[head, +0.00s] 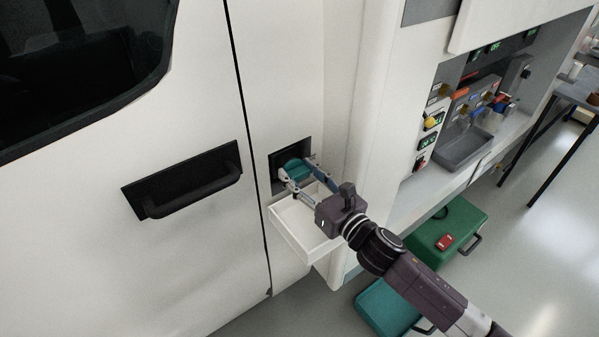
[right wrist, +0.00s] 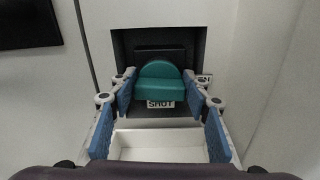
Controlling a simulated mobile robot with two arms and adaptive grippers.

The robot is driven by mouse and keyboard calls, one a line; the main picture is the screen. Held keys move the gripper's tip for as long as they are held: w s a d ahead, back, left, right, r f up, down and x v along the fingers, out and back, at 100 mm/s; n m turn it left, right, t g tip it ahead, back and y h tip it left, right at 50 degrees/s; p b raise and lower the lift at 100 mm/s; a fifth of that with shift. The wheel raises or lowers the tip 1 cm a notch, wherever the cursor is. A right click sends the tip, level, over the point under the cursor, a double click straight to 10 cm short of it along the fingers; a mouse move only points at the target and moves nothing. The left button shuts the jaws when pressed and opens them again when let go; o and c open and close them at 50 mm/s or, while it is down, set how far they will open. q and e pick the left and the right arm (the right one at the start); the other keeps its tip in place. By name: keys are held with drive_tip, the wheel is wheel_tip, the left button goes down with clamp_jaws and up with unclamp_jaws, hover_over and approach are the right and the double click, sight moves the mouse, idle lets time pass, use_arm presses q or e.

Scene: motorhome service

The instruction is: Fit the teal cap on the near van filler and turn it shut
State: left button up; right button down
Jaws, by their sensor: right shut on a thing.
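The teal cap (head: 294,168) is at the dark recessed filler (head: 277,158) in the van's white side. My right gripper (head: 301,172) is shut on the cap, one finger on each side. In the right wrist view the cap (right wrist: 160,84) shows a round back and a wide grip bar, between the blue finger pads. Its bar looks level, above a label reading "SHUT" (right wrist: 160,104). The cap hides the filler mouth, so I cannot tell how far it is seated. My left gripper is not in view.
A white open tray (head: 291,229) juts out just below the filler, under my right gripper. A black door handle (head: 186,181) is to the left. A service panel with a grey basin (head: 467,147) is at right. Green (head: 452,226) and teal (head: 384,309) cases lie on the floor.

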drive_tip(key=m+p, duration=0.1)
drive_tip(key=m, duration=0.2)
drive_tip(key=shift+w+d+r, duration=0.1)
drive_tip(key=m, duration=0.3)
drive_tip(key=shift+d, duration=0.1)
drive_tip(key=shift+w+m+p, duration=0.1)
drive_tip(key=shift+m+p, duration=0.5)
drive_tip(key=shift+m, duration=0.6)
drive_tip(key=m+p, duration=0.1)
drive_tip(key=m, duration=0.2)
drive_tip(key=shift+d, duration=0.1)
drive_tip(key=shift+f+m, duration=0.3)
drive_tip(key=shift+m, duration=0.5)
drive_tip(key=c, duration=1)
unclamp_jaws()
